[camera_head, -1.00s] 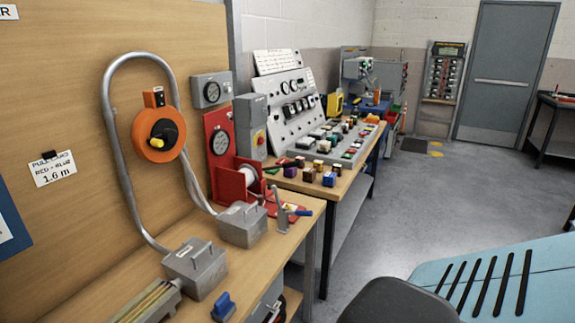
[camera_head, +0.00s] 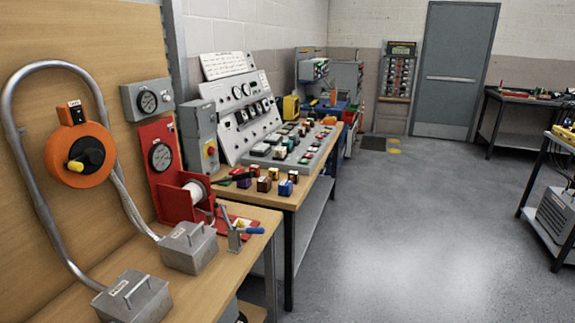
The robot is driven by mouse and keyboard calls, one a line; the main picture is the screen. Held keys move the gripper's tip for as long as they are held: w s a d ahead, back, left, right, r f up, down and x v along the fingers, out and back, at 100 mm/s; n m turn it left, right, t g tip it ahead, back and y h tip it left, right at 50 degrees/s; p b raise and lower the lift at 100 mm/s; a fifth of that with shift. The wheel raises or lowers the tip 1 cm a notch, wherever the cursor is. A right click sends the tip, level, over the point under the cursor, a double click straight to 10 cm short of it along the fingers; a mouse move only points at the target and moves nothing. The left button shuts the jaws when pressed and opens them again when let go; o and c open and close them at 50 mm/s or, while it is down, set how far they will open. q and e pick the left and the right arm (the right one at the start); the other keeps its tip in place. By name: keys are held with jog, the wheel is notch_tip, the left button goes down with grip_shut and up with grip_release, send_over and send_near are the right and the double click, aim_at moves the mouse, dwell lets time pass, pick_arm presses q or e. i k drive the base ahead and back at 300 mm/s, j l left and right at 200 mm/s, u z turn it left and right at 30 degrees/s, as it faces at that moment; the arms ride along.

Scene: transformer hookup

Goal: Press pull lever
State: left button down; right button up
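A small grey lever on a bracket (camera_head: 234,238), with a blue grip (camera_head: 255,230), stands at the front right edge of the near wooden bench. I cannot tell for sure whether it is the pull lever. It is beside a red stand holding a white spool (camera_head: 194,191) and a grey metal box (camera_head: 188,247). Neither of my grippers is in view.
A second grey box (camera_head: 133,298) sits at the bench front, and a bent conduit with an orange reel (camera_head: 80,154) is at the left board. A sloped control console (camera_head: 238,108) stands on the farther bench. The floor (camera_head: 410,235) at right is open, with a cart (camera_head: 560,215) at the right edge.

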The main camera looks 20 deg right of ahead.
aim_at(243, 176)
jog(key=i+l+z, duration=0.55)
jog(key=i+l, duration=0.5)
jog(key=i, duration=0.25)
jog(key=z, duration=0.05)
